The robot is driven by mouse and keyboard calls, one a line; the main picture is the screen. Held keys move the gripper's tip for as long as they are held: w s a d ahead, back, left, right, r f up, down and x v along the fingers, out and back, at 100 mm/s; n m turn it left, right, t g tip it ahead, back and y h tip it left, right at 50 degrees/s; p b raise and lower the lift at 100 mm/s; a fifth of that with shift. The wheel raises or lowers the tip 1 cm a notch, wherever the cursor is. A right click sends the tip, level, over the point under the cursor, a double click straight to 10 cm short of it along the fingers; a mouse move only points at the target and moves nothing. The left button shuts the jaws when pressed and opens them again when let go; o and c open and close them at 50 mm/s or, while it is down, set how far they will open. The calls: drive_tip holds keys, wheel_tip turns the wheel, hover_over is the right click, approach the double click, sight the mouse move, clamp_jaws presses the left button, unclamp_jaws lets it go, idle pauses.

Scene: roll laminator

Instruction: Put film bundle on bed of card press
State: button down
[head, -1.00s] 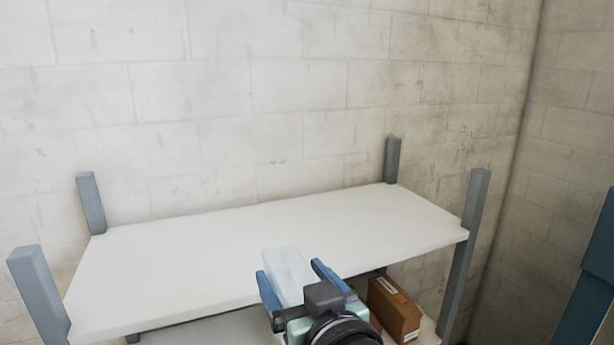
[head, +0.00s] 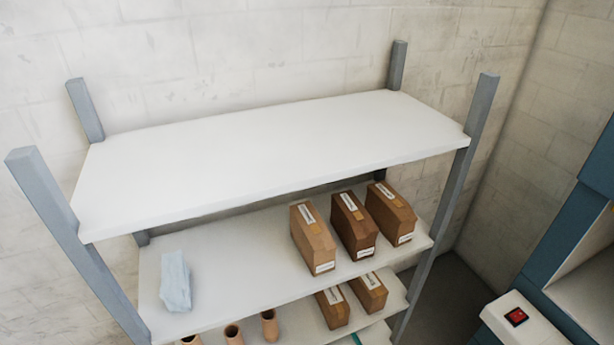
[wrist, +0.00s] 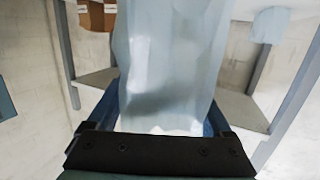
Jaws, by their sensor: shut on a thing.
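My gripper (wrist: 165,112) shows only in the wrist view, with its blue fingers on either side of a pale blue, translucent film bundle (wrist: 165,65). It is shut on this bundle, which stretches away from the jaws and fills the middle of the view. A second pale blue bundle (head: 175,282) lies on the left of the middle shelf in the head view, apart from my gripper. It seems to show also at the top right of the wrist view (wrist: 270,24). I cannot make out the card press or its bed for certain.
The rack's white top shelf (head: 270,150) is bare. Brown boxes (head: 312,238) stand on the middle shelf, with several brown cups (head: 270,325) and more boxes below. At the right are a white housing with a red switch (head: 516,317) and a blue frame (head: 560,260).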

drive_tip(key=shift+s+d+f, duration=0.2)
drive_tip(key=shift+s+f, duration=0.15)
drive_tip(key=shift+s, duration=0.25)
drive_tip(key=shift+s+d+f, duration=0.2)
drive_tip(key=shift+s+f, duration=0.15)
drive_tip(key=shift+s, duration=0.2)
drive_tip(key=shift+w, duration=0.1)
